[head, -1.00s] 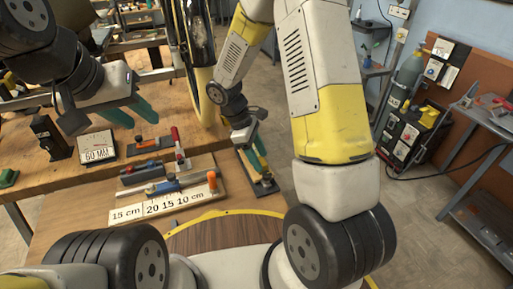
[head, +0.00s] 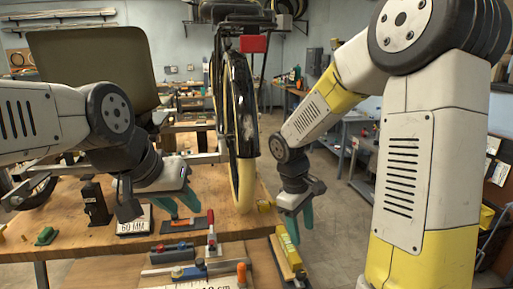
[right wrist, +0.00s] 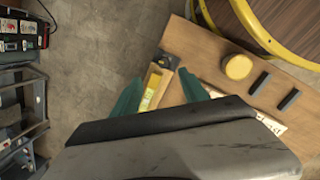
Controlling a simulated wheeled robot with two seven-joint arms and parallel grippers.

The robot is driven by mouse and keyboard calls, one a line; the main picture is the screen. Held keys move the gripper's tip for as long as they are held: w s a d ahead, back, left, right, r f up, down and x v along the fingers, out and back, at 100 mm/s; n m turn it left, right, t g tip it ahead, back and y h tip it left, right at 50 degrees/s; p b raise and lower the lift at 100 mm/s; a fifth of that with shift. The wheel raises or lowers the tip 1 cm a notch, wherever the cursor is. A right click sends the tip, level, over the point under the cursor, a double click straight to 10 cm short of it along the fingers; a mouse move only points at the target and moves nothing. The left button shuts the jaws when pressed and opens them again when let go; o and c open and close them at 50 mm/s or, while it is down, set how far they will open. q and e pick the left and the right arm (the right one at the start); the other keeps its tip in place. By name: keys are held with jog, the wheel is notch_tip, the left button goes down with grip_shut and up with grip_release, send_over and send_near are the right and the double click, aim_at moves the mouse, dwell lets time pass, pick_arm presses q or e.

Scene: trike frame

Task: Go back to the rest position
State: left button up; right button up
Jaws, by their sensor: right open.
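My left gripper (head: 179,206) hangs over the wooden bench in the head view, near the 60 MM sign. Its two green fingers are apart, with nothing seen between them. My right gripper (head: 300,226) is at the right end of the bench, just above and to the right of a yellow block (head: 286,246) on a narrow board. In the right wrist view its green fingers (right wrist: 157,92) are spread wide and empty. The yellow block (right wrist: 152,92) shows below, between them.
The bicycle wheel (head: 238,105) stands upright between my arms. The bench holds the 60 MM sign (head: 134,221), a black block (head: 96,204) and several tools on a board (head: 225,274). Open floor (head: 335,235) lies right of the bench. A grey side table (head: 350,185) stands further back.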

jog(key=s+r+m+t+y, duration=0.2)
jog(key=s+r+m+t, duration=0.1)
jog(key=s+r, duration=0.3)
jog(key=s+d+r+m+t+y, duration=0.1)
jog(key=s+r+m+t+y, duration=0.1)
jog(key=s+r+m, duration=0.4)
notch_tip(320, 180, up, 4)
jog(key=shift+d+r+t, duration=0.15)
jog(key=shift+d+t, duration=0.1)
jog(key=shift+t, duration=0.55)
